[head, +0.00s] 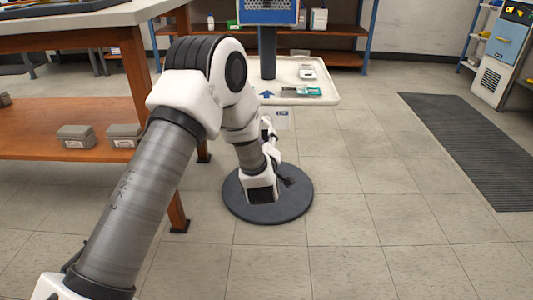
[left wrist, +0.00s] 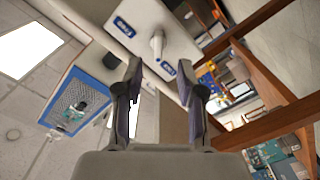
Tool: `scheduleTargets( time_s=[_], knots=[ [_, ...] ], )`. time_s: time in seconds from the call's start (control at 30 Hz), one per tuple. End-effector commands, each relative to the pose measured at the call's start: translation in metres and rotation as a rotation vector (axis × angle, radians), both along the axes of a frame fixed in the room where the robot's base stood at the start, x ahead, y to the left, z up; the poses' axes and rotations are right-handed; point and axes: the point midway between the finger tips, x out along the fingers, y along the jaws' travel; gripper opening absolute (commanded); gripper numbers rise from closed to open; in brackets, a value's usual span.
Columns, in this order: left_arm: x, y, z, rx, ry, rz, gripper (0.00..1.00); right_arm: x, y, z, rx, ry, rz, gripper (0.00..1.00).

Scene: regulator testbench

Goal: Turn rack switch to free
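In the left wrist view a white switch lever (left wrist: 157,46) stands out from a pale panel (left wrist: 185,48). One blue label (left wrist: 124,27) lies to its upper left and another (left wrist: 168,68) near its lower end; their words are too small to read. The lever lies between the labels, its lower end nearer the second. My left gripper (left wrist: 163,82) is open and empty, its fingertips just short of the panel, with the lever ahead of the gap. In the head view this gripper (head: 268,125) is small and partly hidden, below the tray's front. My right gripper is not in view.
A white tray (head: 325,91) with small devices stands around a dark column (head: 267,60) on a round floor base (head: 295,205). A blue-framed panel (head: 267,14) is above. A wooden workbench (head: 75,42) stands left. Open tiled floor and a dark mat (head: 470,145) are right.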

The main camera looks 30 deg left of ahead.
Motion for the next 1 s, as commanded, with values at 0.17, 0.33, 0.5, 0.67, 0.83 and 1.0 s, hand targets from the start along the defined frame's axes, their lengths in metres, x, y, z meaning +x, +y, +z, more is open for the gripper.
scheduleTargets(
  time_s=[0.17,0.33,0.5,0.67,0.83,1.0],
  knots=[
    [0.014,0.010,0.002,-0.004,-0.030,0.011,0.39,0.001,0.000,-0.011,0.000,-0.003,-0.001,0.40],
    [0.042,0.028,0.000,-0.003,-0.028,0.011,0.39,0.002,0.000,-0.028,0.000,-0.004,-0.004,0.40],
    [0.063,0.041,0.001,-0.003,-0.024,0.009,0.39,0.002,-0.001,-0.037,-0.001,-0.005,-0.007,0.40],
    [0.068,0.043,0.003,-0.001,-0.021,0.007,0.39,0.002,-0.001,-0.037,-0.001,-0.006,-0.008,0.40],
    [0.068,0.043,0.004,-0.001,-0.021,0.007,0.24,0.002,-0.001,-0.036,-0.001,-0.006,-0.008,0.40],
    [0.068,0.043,0.003,-0.002,-0.020,0.008,0.00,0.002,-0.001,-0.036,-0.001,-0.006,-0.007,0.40]
  ],
)
